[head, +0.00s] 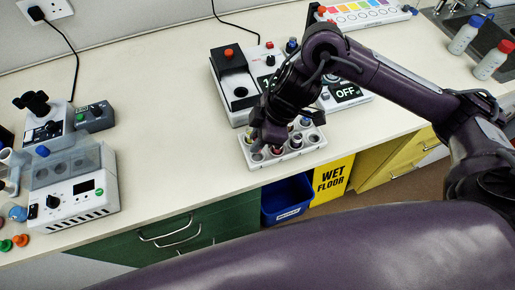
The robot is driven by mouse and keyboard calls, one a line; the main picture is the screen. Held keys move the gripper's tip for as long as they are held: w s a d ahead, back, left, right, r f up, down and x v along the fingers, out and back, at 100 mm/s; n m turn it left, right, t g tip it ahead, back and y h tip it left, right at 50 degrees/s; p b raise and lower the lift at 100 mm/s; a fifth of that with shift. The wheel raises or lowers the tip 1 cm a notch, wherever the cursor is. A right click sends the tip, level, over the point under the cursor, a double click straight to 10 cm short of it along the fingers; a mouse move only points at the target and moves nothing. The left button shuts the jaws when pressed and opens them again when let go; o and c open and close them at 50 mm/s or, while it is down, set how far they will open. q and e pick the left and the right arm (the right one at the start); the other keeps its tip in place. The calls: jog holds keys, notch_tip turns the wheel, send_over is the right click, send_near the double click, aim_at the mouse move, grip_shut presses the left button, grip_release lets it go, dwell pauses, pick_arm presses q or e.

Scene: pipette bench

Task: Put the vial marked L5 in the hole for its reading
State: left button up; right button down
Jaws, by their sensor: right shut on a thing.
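A white rack (290,151) with several holes stands near the bench's front edge, with a few capped vials in it. My right gripper (262,143) points down over the left part of the rack and is shut on a vial, which the fingers mostly hide. I cannot read any vial's mark, so L5 cannot be told apart. Behind the rack stands a white instrument (247,117) with a black block and a round hole on top. Its display is partly hidden by my right arm. My left gripper is out of view.
A unit with a display reading OFF (346,92) stands right of the instrument, partly behind my arm. A white device (75,200) with a clear cover stands at the left. A colour chart strip (365,14) and bottles (465,35) are at the back right. The bench middle is clear.

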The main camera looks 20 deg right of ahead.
jog(key=shift+f+b, duration=0.55)
jog(key=shift+f, duration=1.75)
jog(key=shift+f, duration=0.35)
jog(key=c, duration=1.3)
grip_release()
jog(key=shift+o, duration=0.2)
jog(key=shift+r, duration=0.1)
jog(key=p+v, duration=0.2)
jog(key=v, duration=1)
jog(key=shift+r, duration=0.3)
